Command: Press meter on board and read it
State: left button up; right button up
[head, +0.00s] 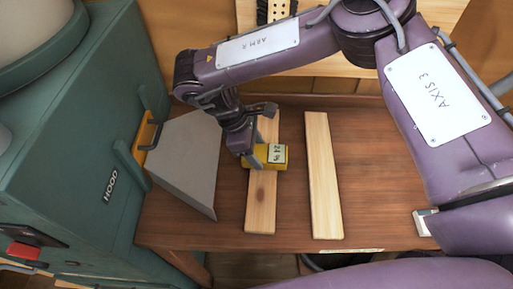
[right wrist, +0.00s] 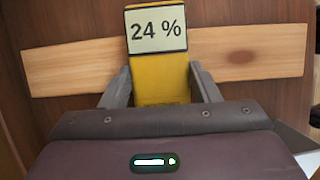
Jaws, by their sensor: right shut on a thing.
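The yellow meter (head: 265,160) is on the left of two pale boards, with its display up. The display reads 24 % in the right wrist view (right wrist: 156,31). My right gripper (head: 263,150) is shut on the meter, one finger on each side of its body. The left board (head: 261,205) lies flat under the meter, and it also crosses behind the meter in the right wrist view (right wrist: 70,67). Whether the meter's underside touches the board cannot be told. My left gripper is not in view.
A second board (head: 323,180) lies to the right on the brown table (head: 380,180). A grey sloped hood piece (head: 185,160) and a green machine (head: 75,140) marked HOOD stand at the left.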

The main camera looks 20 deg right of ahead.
jog(key=shift+s+f, duration=0.15)
jog(key=shift+f, duration=0.05)
dwell(2.0)
notch_tip(320, 180, up, 8)
jog(key=p, duration=0.9)
jog(key=shift+r, duration=0.25)
jog(key=shift+f, duration=0.1)
dwell(0.5)
